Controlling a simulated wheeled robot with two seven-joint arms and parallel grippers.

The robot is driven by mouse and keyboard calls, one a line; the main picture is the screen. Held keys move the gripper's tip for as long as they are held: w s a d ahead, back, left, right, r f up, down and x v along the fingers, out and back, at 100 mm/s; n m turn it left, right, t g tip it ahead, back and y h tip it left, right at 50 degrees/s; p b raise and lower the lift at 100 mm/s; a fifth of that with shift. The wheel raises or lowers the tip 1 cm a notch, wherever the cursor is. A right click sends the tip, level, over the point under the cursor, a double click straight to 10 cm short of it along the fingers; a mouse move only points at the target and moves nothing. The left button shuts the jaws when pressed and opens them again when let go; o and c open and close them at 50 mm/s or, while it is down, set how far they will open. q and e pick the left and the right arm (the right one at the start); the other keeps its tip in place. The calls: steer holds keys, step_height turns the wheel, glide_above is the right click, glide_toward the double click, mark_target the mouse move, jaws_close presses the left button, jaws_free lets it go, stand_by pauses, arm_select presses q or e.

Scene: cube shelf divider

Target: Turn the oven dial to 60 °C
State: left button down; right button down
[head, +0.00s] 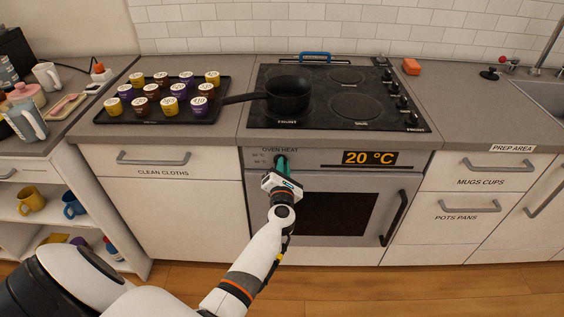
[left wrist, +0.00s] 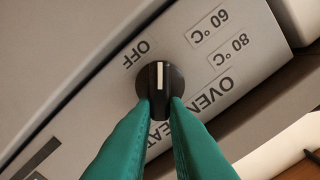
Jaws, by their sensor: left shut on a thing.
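The oven dial (left wrist: 160,77) is a round black knob with a white pointer line on the oven's front panel. In the left wrist view its line points up in the picture, between the OFF mark (left wrist: 139,54) and the 60 °C mark (left wrist: 209,29). The 80 °C mark (left wrist: 229,50) lies further right. My left gripper (left wrist: 161,108) is shut on the dial, one green finger on each side. In the head view the left gripper (head: 283,168) covers most of the dial. The display (head: 370,158) reads 20 °C. My right gripper is not in view.
The oven door has a black handle (head: 394,218) at its right. A dark pan (head: 288,95) stands on the cooktop (head: 345,122) above. A tray (head: 104,117) of several labelled cups is on the left counter. Drawers flank the oven, and the floor in front is clear.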

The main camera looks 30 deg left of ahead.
arm_select(q)
steer(key=shift+d+f+m+p, duration=0.1)
steer(key=shift+m+p, duration=0.2)
steer(key=shift+m, duration=0.4)
steer(key=shift+d+f+m+p, duration=0.1)
steer(key=shift+m+p, duration=0.15)
steer(key=shift+m, duration=0.45)
steer(key=c, duration=1.4)
jaws_free()
steer(key=shift+c, duration=0.2)
steer(key=v, duration=1.2)
steer(key=shift+w+f, duration=0.1)
